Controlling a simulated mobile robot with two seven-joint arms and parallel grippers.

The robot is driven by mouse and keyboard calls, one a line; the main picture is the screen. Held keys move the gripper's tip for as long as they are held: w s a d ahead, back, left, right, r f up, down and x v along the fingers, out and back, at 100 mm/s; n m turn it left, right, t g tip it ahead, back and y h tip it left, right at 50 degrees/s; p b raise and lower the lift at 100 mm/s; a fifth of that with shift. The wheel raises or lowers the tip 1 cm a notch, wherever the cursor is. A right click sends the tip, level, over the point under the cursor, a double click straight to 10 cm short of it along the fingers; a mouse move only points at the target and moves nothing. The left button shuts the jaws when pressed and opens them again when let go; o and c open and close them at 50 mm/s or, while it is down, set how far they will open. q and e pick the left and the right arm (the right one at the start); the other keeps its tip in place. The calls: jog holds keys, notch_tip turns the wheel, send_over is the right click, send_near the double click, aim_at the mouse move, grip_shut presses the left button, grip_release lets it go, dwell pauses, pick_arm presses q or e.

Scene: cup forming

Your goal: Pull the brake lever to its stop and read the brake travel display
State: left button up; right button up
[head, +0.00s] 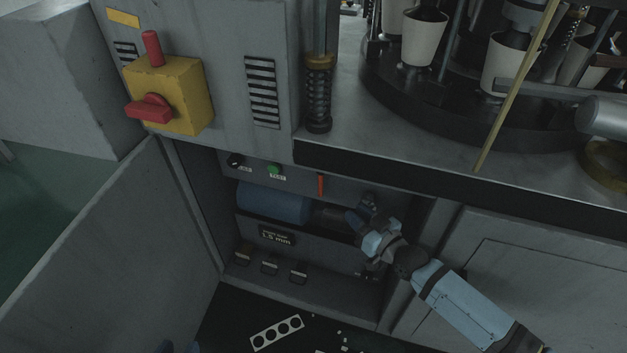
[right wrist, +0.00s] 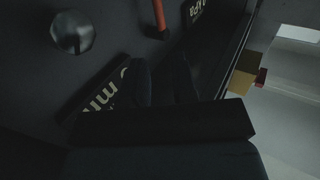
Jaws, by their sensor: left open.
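An orange-red lever (head: 321,184) hangs below the ledge inside the open machine cabinet; no label on it is readable. An orange-red rod (right wrist: 160,15) also shows at the top of the right wrist view. The display (head: 277,237) is a small dark panel under the blue cylinder and seems to read 1.5 mm. A panel with "mm" (right wrist: 105,95) shows in the right wrist view. My right gripper (head: 362,213) is inside the cabinet, right of and below the lever; its dark fingers hide what lies between them. My left gripper (head: 178,348) barely shows at the bottom edge, open.
A blue cylinder (head: 273,202) lies inside the cabinet, with a green button (head: 273,170) above it. The open door (head: 110,260) stands at left. A yellow switch box (head: 185,95) with red handles juts out above. A grey strip with holes (head: 277,333) lies below.

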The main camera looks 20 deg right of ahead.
jog(key=f, duration=0.2)
jog(key=b, duration=0.3)
send_near(322, 187)
jog(key=x, duration=0.4)
jog(key=shift+w+a, duration=0.1)
jog(key=shift+w, duration=0.25)
jog(key=x, duration=0.5)
jog(key=shift+w+a+b, duration=0.1)
jog(key=shift+b, duration=0.25)
jog(key=shift+w+a, duration=0.15)
jog(key=shift+w, duration=0.25)
pick_arm(q)
jog(key=w+d+r+t, duration=0.1)
jog(key=r+h, duration=0.1)
jog(key=r, duration=0.1)
jog(key=w+d+r+t+h, duration=0.1)
jog(key=shift+w+d+r+t, duration=0.15)
jog(key=shift+w+d+t, duration=0.15)
jog(key=shift+w, duration=0.05)
pick_arm(e)
grip_shut()
pick_arm(q)
jog(key=shift+s+a+f, duration=0.1)
jog(key=shift+s+f, duration=0.1)
jog(key=shift+f, duration=0.15)
